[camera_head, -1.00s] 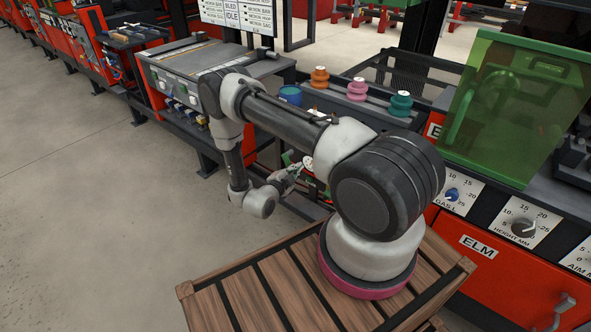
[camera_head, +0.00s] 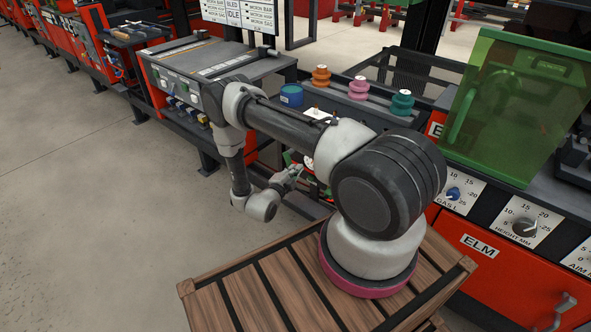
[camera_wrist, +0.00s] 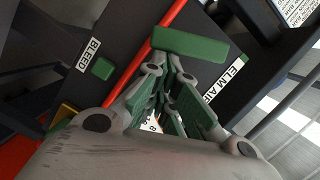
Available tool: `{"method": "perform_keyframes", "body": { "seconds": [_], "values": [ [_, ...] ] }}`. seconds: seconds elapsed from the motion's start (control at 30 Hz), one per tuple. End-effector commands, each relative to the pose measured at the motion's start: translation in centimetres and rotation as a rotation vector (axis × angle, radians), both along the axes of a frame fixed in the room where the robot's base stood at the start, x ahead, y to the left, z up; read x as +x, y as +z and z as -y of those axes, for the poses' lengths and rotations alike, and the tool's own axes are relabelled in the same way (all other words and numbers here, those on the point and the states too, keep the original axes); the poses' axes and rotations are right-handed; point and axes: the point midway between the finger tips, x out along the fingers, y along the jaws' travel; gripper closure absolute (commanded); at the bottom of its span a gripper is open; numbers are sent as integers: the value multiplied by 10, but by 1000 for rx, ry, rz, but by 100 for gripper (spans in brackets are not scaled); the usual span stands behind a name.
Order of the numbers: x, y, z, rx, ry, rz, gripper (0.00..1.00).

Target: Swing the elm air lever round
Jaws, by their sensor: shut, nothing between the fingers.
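In the wrist view, a green bar (camera_wrist: 190,45), which looks like the lever's handle, lies across the dark panel just beyond my fingertips. The ELM AIR label (camera_wrist: 226,80) is to its lower right, partly covered by my gripper. My gripper (camera_wrist: 170,75) is shut and empty, its fingers pointing at the bar. I cannot tell whether they touch it. In the head view my gripper (camera_head: 290,174) is low beside the bench, beyond the wooden platform. The lever cannot be made out clearly there.
A BLEED label (camera_wrist: 88,54) and small green block (camera_wrist: 103,68) sit left of the bar, with a red pipe (camera_wrist: 148,55) between. Coloured spools (camera_head: 358,90) and a blue tin (camera_head: 291,95) stand on the bench above. Open floor (camera_head: 90,200) lies left.

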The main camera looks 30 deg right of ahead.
Motion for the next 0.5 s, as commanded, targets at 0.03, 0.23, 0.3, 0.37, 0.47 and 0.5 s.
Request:
{"method": "perform_keyframes", "body": {
  "seconds": [0.03,0.23,0.3,0.37,0.47,0.5],
  "values": [
    [1,-2,0,9,1,27,100],
    [5,-11,-2,59,1,163,100],
    [8,-13,-3,75,1,210,100],
    [9,-15,-3,88,1,245,100],
    [11,-18,-4,98,1,270,100],
    [12,-19,-5,98,1,268,100]
  ]
}}
